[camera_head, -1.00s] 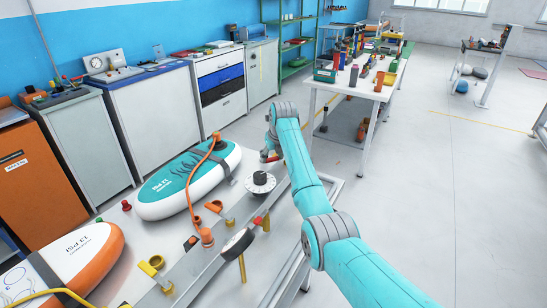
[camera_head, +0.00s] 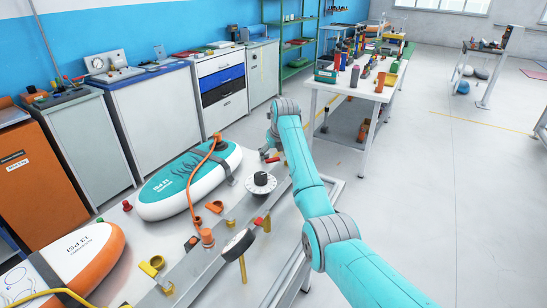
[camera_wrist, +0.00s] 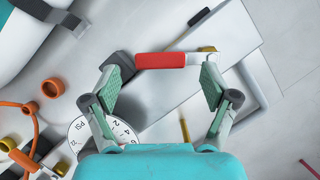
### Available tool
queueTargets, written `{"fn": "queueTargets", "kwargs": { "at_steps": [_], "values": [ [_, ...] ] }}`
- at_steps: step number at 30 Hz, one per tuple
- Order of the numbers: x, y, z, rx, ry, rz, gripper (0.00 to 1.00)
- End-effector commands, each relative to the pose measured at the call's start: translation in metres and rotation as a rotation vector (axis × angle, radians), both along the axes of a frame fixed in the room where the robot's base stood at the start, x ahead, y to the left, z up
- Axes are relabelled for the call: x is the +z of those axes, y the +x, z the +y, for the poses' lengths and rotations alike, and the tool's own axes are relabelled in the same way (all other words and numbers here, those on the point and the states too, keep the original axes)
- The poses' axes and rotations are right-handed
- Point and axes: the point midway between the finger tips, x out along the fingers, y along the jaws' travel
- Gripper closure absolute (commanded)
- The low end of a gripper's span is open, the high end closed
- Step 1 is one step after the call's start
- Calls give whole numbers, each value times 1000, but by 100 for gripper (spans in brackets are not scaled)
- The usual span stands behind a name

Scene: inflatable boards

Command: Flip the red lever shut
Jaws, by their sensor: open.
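The red lever (camera_wrist: 161,61) shows in the wrist view as a short red grip on a grey bar, lying crosswise just ahead of my gripper (camera_wrist: 163,79). The gripper is open and empty, with one green-padded finger toward each end of the grip. I see no contact, but the depth gap is hard to judge. In the head view the red lever (camera_head: 272,158) is a small red piece beyond the round dial, beside my arm's end. My arm hides part of it, and the fingers are mostly hidden there.
A white PSI dial (camera_head: 261,182) stands close to the lever; it also shows in the wrist view (camera_wrist: 101,131). A teal board (camera_head: 183,185) with an orange hose and an orange board (camera_head: 95,253) lie at left. Another small red handle (camera_head: 259,221) stands nearer on the rail.

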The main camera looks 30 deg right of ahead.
Motion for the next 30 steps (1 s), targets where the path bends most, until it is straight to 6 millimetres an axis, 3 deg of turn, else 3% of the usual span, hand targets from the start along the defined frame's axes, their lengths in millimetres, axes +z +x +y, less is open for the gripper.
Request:
{"fn": "queueTargets", "kwargs": {
  "at_steps": [9, 15, 29, 30],
  "values": [
    [58, -23, 4, 0, -1, -3, 15],
    [85, -34, 6, 0, -1, -2, 15],
    [96, -40, 7, 1, 0, 1, 15],
    [96, -40, 7, 2, -1, 1, 25]
  ]
}}
